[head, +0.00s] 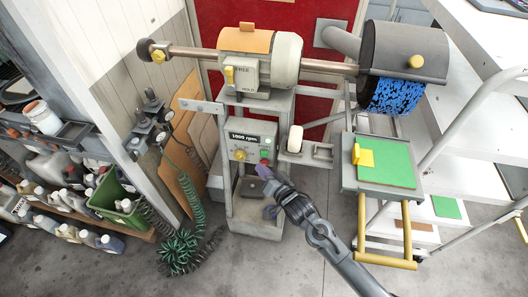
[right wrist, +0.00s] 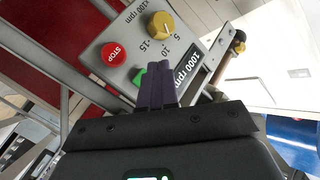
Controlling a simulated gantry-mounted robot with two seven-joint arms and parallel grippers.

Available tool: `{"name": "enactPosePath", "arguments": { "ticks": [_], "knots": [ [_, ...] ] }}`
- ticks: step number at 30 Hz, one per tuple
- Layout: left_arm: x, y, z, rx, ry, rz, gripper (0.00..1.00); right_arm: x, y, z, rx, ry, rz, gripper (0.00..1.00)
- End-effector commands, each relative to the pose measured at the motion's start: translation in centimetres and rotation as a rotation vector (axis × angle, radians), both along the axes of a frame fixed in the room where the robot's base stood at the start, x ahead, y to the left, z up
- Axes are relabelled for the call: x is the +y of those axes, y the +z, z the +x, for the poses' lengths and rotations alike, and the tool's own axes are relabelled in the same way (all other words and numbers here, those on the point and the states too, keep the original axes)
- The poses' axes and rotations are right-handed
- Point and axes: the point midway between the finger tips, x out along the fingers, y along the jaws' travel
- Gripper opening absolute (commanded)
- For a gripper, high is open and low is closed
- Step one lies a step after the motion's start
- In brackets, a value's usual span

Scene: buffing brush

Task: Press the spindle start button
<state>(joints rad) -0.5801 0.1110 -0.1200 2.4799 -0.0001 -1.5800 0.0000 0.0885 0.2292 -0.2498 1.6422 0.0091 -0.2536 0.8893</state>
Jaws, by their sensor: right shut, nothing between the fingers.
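The grey control panel (head: 250,141) on the machine's pedestal carries a "1000 rpm" display, a yellow dial and small coloured buttons. In the right wrist view the red STOP button (right wrist: 115,54), the yellow dial (right wrist: 160,25) and the display (right wrist: 187,66) are clear. A green button (right wrist: 138,77) shows just left of my fingers, partly hidden behind them. My right gripper (right wrist: 161,72) is shut and empty, its dark purple fingers pointing at the panel close to the green button. I cannot tell whether they touch. In the head view my right gripper (head: 266,173) is at the panel's lower edge. My left gripper is out of view.
Above the panel is the buffing motor (head: 260,58) with a blue brush (head: 391,97) under a dark hood. A tray with a green pad (head: 386,162) stands right of the panel. Green coiled hoses (head: 184,240) and a bottle shelf are at the left.

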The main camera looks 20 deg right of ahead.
Motion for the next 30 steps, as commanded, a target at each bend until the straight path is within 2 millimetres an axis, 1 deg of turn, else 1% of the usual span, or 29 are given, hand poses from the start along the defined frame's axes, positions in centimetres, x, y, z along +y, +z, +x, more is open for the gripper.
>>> {"name": "enactPosePath", "arguments": {
  "ticks": [1, 7, 26, 28, 30],
  "knots": [
    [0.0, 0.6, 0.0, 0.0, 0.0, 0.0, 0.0, 0.3, 0.2, -0.5, 0.002, 0.0, 0.002, 0.0],
    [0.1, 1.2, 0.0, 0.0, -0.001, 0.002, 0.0, 1.0, 0.1, -1.5, 0.0, 0.0, 0.0, 0.0],
    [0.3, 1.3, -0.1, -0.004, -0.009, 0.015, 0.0, 1.1, 0.2, -1.7, -0.003, 0.001, 0.0, 0.0],
    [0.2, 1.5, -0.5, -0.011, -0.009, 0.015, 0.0, 1.0, 0.3, -2.3, -0.006, 0.0, 0.0, 0.0],
    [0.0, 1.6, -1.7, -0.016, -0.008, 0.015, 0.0, 0.7, 0.3, -3.7, -0.006, 0.0, 0.0, 0.0]
  ]
}}
